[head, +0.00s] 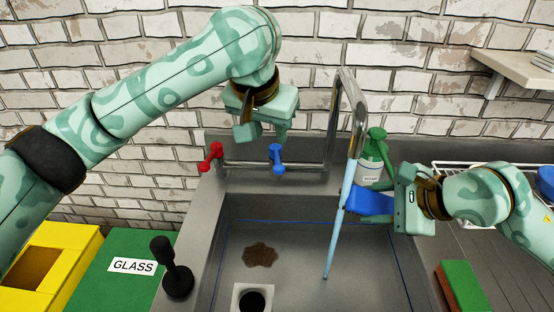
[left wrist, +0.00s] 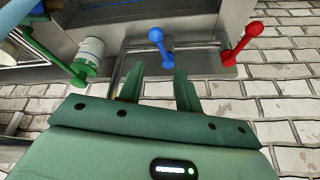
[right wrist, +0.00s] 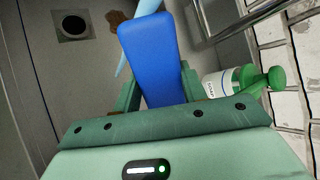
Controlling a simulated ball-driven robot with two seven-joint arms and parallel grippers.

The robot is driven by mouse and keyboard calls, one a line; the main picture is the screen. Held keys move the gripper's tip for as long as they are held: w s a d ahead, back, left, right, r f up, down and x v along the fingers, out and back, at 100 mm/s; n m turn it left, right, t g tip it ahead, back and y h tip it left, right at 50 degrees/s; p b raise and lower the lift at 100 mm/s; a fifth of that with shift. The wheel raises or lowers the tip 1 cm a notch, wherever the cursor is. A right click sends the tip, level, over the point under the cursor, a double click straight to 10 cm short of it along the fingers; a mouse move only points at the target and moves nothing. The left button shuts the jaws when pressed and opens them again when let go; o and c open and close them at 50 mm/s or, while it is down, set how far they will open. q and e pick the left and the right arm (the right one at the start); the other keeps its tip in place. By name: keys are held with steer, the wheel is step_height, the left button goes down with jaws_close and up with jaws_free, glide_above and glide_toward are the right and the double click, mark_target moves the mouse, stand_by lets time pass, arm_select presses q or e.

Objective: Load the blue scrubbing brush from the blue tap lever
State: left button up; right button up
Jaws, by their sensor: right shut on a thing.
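The blue scrubbing brush (head: 368,203) is held by my right gripper (head: 396,204), which is shut on it. In the right wrist view the brush (right wrist: 150,62) points away between the fingers. Its far end meets a light blue stream (head: 338,230), which looks like water running from the tap spout (head: 358,110) into the sink. The bristles cannot be made out. The blue tap lever (head: 277,156) is at the sink's back. My left gripper (head: 262,131) is open and empty, above and apart from it. In the left wrist view the lever (left wrist: 161,45) lies beyond the fingers.
A red lever (head: 212,155) is left of the blue one. A green-capped soap bottle (head: 370,165) stands behind my right gripper. The sink (head: 300,220) holds a brown stain (head: 260,255) and a drain (head: 252,299). A black plunger-like tool (head: 172,270) and a green-brown sponge (head: 461,285) flank it.

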mark_target(277, 162)
arm_select(q)
steer(key=w+f+n, duration=0.1)
steer(key=f+n, duration=0.1)
steer(key=f, duration=0.1)
steer(key=w+f+n, duration=0.2)
steer(key=f, duration=0.2)
steer(key=w+d+f+n, duration=0.1)
steer(key=f+n, duration=0.1)
steer(key=f, duration=0.1)
steer(key=shift+w+f, duration=0.4)
jaws_close()
